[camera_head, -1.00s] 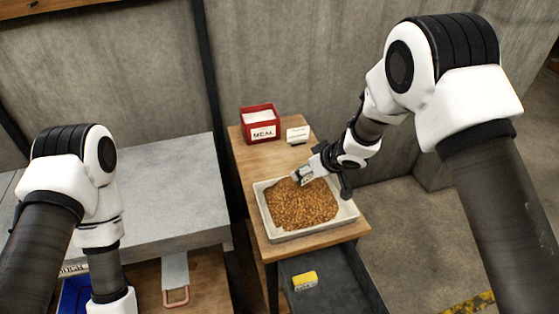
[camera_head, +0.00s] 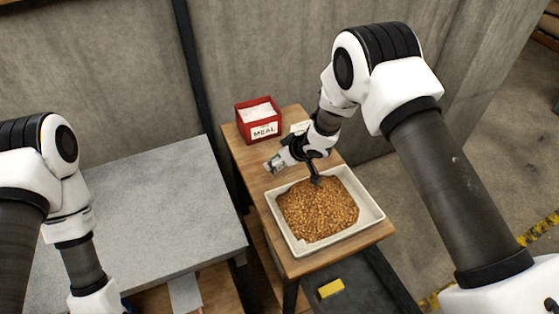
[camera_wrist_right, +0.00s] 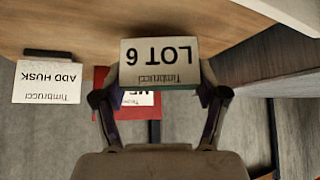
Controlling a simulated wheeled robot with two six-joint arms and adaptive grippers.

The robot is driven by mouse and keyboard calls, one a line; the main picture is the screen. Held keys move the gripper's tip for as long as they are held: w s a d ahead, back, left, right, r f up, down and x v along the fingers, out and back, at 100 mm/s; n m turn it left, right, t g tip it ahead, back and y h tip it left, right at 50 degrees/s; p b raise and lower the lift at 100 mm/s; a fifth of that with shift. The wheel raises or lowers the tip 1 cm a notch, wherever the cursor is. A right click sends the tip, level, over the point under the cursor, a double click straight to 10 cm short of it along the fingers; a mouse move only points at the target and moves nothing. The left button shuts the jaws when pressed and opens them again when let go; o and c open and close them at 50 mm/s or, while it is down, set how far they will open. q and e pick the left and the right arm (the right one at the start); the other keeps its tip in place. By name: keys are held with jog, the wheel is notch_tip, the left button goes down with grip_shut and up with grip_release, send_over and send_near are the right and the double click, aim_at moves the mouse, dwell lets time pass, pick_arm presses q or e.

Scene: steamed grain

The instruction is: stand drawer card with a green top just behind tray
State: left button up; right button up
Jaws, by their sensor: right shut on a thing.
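The card (camera_head: 275,163) reads "LOT 6" in the right wrist view (camera_wrist_right: 160,62), where a green strip shows along one edge. My right gripper (camera_head: 287,158) is shut on it and holds it behind the back left part of the tray. The pale tray (camera_head: 375,207) is full of brown grain (camera_head: 318,210) and stands on a wooden table. Whether the card touches the tabletop I cannot tell. My left arm comes in at the left, and its gripper is out of the picture.
A red box marked MEAL (camera_head: 258,120) stands at the table's back. A white card reading "ADD HUSK" (camera_wrist_right: 47,82) stands beside it, partly hidden by my arm in the head view. Below is a dark bin with a yellow block (camera_head: 331,288). A grey worktop (camera_head: 150,220) is at left.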

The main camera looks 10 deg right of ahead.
jog(key=shift+w+a+f, duration=0.15)
jog(key=shift+f, duration=0.35)
jog(key=shift+w+a+f, duration=0.1)
jog(key=shift+w+f, duration=0.05)
jog(key=shift+f, duration=0.3)
jog(key=shift+s+d+r, duration=0.1)
jog(key=shift+s, duration=0.05)
jog(key=shift+s+d, duration=0.1)
jog(key=o, duration=0.9)
jog(key=shift+o, duration=1.3)
jog(key=shift+f, duration=0.2)
